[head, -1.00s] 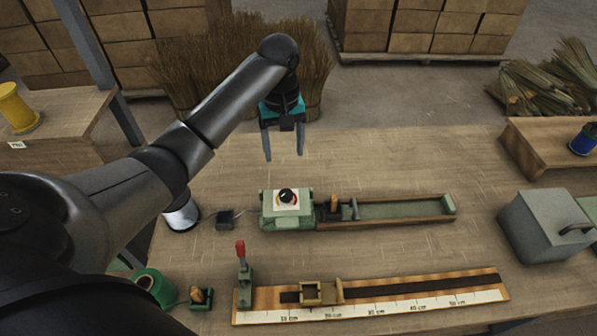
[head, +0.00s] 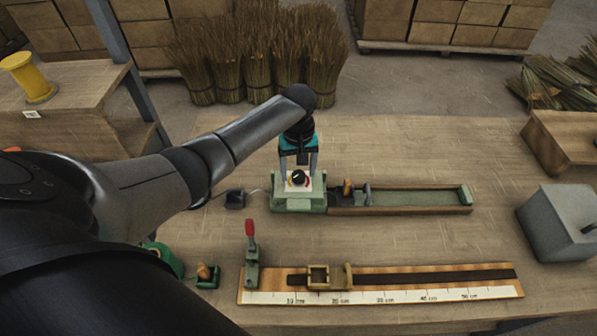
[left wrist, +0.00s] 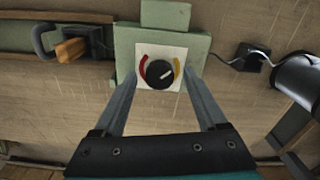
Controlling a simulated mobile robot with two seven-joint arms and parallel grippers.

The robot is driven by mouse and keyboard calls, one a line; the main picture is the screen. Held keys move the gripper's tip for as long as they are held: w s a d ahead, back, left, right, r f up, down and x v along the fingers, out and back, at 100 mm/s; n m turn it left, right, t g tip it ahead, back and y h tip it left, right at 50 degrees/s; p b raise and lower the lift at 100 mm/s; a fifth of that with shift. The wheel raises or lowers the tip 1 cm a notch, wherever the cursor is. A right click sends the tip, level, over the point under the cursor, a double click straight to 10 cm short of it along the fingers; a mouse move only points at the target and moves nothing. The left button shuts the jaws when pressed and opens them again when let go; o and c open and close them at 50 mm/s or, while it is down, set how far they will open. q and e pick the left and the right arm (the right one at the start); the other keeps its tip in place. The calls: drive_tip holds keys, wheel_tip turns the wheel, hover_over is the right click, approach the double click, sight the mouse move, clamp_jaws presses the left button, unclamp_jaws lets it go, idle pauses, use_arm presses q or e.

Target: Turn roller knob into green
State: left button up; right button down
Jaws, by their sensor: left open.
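The roller knob (head: 298,177) is black and round, on a white dial plate on top of the green roller box (head: 290,206). In the left wrist view the knob (left wrist: 160,73) has a white pointer mark aimed right and slightly up, toward the yellow arc. A red arc lies on its left; I cannot make out a green arc. My left gripper (head: 299,171) points down over the box, open, one finger on each side of the knob. In the left wrist view its fingers (left wrist: 160,77) show a gap to the knob. My right gripper is out of view.
A green trough (head: 415,197) runs right from the box. A ruler board (head: 400,292) with a red-handled clamp (head: 250,240) lies in front. A grey box (head: 558,225) stands at the right. A small black block (head: 235,199) with a cable sits left of the roller box.

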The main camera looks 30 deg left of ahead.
use_arm(q)
drive_tip(key=shift+f, duration=0.15)
drive_tip(key=shift+c, duration=0.2)
clamp_jaws()
idle(0.4)
